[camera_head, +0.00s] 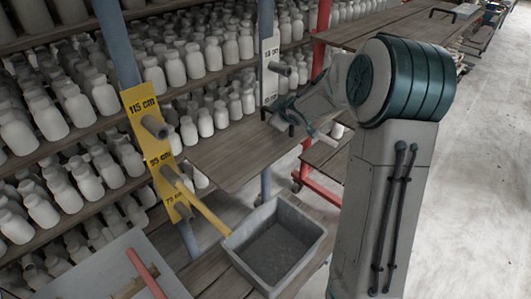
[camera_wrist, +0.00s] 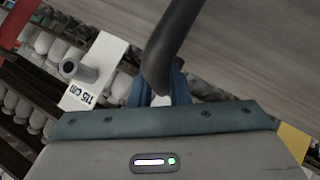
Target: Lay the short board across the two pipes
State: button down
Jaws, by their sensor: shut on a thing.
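The short board (camera_head: 235,153) is a grey-brown wooden plank with a black handle. My gripper (camera_head: 290,118) is shut on that handle, and the handle (camera_wrist: 168,50) rises from my jaws (camera_wrist: 160,92) in the wrist view. The board (camera_wrist: 255,50) fills the upper right there. One pipe (camera_head: 155,127) sticks out of the yellow post plate marked 115 cm, left of the board. Another pipe (camera_head: 280,68) sticks out of the white plate, above my gripper; it also shows in the wrist view (camera_wrist: 80,68) beside a 115 cm mark. The board looks clear of both pipes.
Racks of white jars (camera_head: 200,60) stand behind the posts. Lower pipes (camera_head: 170,175) stick out of the yellow plate. A grey tub (camera_head: 275,245) and a yellow bar (camera_head: 200,205) are below the board. Another long board (camera_head: 395,28) is at upper right. Open floor (camera_head: 470,200) lies right.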

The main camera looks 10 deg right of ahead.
aim_at(264, 135)
jog(key=s+a+f+b, duration=0.4)
jog(key=shift+s+a, duration=0.25)
jog(key=shift+a, duration=0.15)
jog(key=shift+f+b, duration=0.6)
jog(key=shift+f, duration=1.4)
jog(key=shift+f, duration=0.1)
jog(key=shift+f, duration=0.15)
jog(key=c, duration=1.4)
grip_release()
jog(key=shift+s, duration=0.1)
jog(key=shift+o, duration=0.2)
